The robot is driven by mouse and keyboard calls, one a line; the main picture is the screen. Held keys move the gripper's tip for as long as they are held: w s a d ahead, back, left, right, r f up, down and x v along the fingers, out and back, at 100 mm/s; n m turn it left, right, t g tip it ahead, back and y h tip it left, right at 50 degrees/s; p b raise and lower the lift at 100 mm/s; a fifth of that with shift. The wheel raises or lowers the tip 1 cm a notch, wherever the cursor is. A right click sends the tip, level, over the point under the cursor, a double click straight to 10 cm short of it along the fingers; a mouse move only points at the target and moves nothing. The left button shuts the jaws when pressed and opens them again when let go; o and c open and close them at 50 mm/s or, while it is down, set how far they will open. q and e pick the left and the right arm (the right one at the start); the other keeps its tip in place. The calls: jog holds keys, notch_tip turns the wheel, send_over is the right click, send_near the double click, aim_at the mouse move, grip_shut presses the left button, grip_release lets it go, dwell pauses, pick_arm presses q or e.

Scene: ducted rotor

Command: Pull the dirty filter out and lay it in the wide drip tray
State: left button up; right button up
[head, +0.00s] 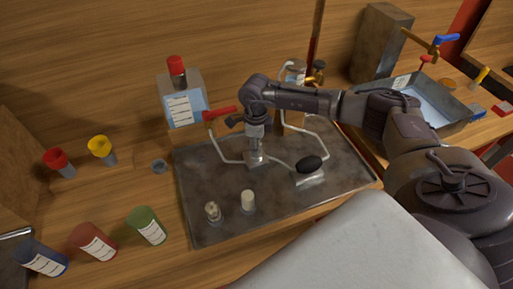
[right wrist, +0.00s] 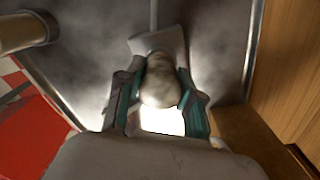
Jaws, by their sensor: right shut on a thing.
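My right gripper (head: 256,140) points down over the back middle of the wide, shallow grey metal tray (head: 300,205). In the right wrist view its two teal-padded fingers (right wrist: 160,92) are shut on a rounded, mottled beige-grey thing (right wrist: 160,75), which looks like the dirty filter. A pale block, perhaps the clear filter housing (head: 255,157), shows just beyond it. I cannot tell whether the filter is still seated. A white cylinder (head: 248,201) and a clear, brownish piece (head: 213,211) stand near the tray's front left. My left gripper is not in view.
Thin tubes run from the housing to a labelled bottle (head: 183,100) and a black bulb (head: 309,164). A red lever (head: 220,112) sits close left of the gripper. A deeper basin (head: 450,113) stands at right. The tray's front right is clear.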

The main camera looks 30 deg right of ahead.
jog(key=shift+r+p, duration=0.35)
jog(key=shift+r, duration=0.3)
dwell(0.4)
jog(key=shift+r+p, duration=1)
jog(key=shift+r, duration=0.7)
jog(key=shift+f, duration=0.1)
